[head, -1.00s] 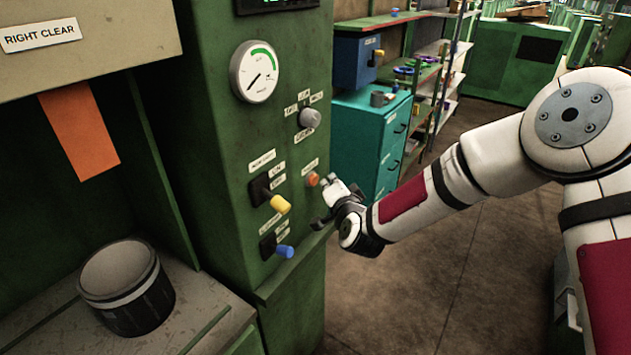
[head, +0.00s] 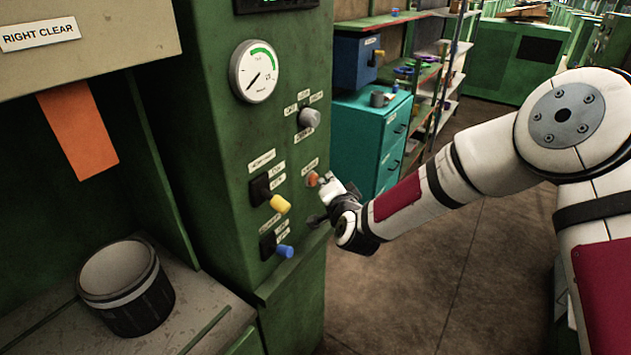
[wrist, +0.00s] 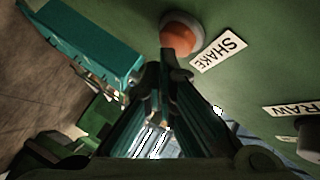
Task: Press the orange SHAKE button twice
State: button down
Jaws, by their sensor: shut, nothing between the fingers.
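The orange SHAKE button (head: 312,179) is a round knob on the front of the green machine panel, under a small white label. It also shows in the wrist view (wrist: 180,33), beside the white label reading SHAKE (wrist: 219,50). My gripper (head: 324,178) is shut and empty, its fingertips at the button's right side in the head view. In the wrist view its closed fingertips (wrist: 164,58) point at the button's lower edge and overlap it. I cannot tell whether they touch it.
The panel also holds a gauge (head: 254,72), a grey knob (head: 309,118), a yellow lever (head: 280,204) and a blue lever (head: 285,251) close by. A dark cup-like sleeve (head: 127,287) stands on the ledge at left. Open floor lies right of the machine.

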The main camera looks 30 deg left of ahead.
jog(key=shift+a, duration=0.35)
dwell(0.4)
dwell(0.3)
jog(key=shift+d, duration=0.75)
jog(key=shift+d, duration=0.1)
jog(key=shift+s+d+p, duration=0.15)
jog(key=shift+d+p, duration=0.25)
jog(key=shift+d, duration=0.85)
jog(key=shift+s+d+p, duration=0.1)
jog(key=shift+d+p, duration=0.25)
jog(key=shift+d, duration=0.85)
jog(key=shift+r, duration=0.1)
